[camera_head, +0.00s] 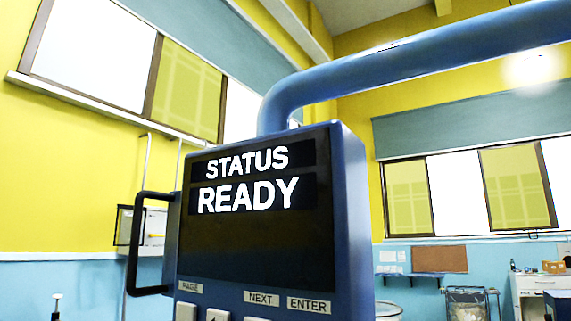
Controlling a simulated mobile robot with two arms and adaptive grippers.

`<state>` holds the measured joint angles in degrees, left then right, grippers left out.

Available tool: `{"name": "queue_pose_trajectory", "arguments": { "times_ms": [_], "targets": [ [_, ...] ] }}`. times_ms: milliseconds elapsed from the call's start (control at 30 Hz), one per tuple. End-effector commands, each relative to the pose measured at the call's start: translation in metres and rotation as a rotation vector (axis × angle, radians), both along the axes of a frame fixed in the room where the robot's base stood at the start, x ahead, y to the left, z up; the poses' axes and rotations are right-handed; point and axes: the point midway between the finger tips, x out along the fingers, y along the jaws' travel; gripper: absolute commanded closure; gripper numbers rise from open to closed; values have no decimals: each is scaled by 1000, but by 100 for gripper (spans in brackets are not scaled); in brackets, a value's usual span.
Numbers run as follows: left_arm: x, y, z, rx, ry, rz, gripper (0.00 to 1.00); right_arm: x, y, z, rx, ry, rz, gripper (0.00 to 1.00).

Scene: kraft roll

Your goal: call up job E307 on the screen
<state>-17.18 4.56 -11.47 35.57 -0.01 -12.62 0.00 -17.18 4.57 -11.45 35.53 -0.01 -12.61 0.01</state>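The screen (258,242) is on a blue control box close in front of me. It reads "STATUS" (246,163) on the upper line and "READY" (248,196) on the lower line; the rest of it is dark. Below it are buttons labelled "PAGE" (189,287), "NEXT" (261,298) and "ENTER" (308,305). Another button bears an arrow (217,315). The buttons are cut off by the bottom edge. No job number shows on the screen. Neither of my grippers is in view.
A thick blue tube (420,62) runs from the box's top to the upper right. A black handle (134,245) sticks out on its left side. Farther back at right are a blue shelf (410,275), a cork board (439,259) and a white cabinet (540,284).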

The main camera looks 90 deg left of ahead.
Motion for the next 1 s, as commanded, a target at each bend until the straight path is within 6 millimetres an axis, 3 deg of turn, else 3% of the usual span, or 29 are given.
{"name": "queue_pose_trajectory", "arguments": {
  "times_ms": [33,100,1000],
  "targets": [
    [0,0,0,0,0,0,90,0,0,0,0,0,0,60],
    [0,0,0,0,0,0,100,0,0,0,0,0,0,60],
    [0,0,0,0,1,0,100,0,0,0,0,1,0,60]
  ]
}}
